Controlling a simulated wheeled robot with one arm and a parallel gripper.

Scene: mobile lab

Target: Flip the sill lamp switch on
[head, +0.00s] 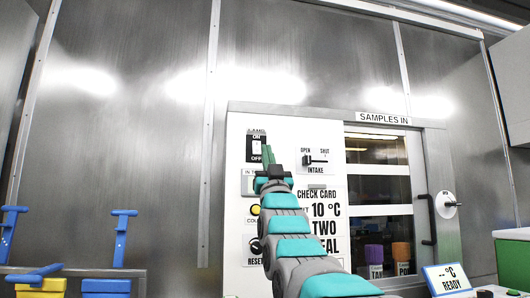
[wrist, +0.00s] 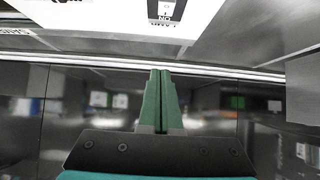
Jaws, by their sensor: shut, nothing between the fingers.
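The lamp switch (head: 256,147) is a small black-and-white plate on the white panel, under a label partly reading LAMP. Its lower part is covered by my gripper in the head view, and I cannot tell its setting. In the wrist view the switch plate (wrist: 166,10) shows at the top edge, cut off, with ON upside down. My gripper (head: 267,155) has green fingers pressed together, empty, pointing up just in front of the switch's lower right. In the wrist view the gripper (wrist: 160,75) tips lie below the plate; I cannot tell whether they touch anything.
Right of the switch is an intake lever (head: 316,160) marked OPEN and SHUT. Below are a yellow button (head: 256,211) and a reset knob (head: 255,246), close to my arm. A glazed hatch (head: 379,200) with a dark handle (head: 428,220) stands right. Blue-handled items (head: 123,237) stand at left.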

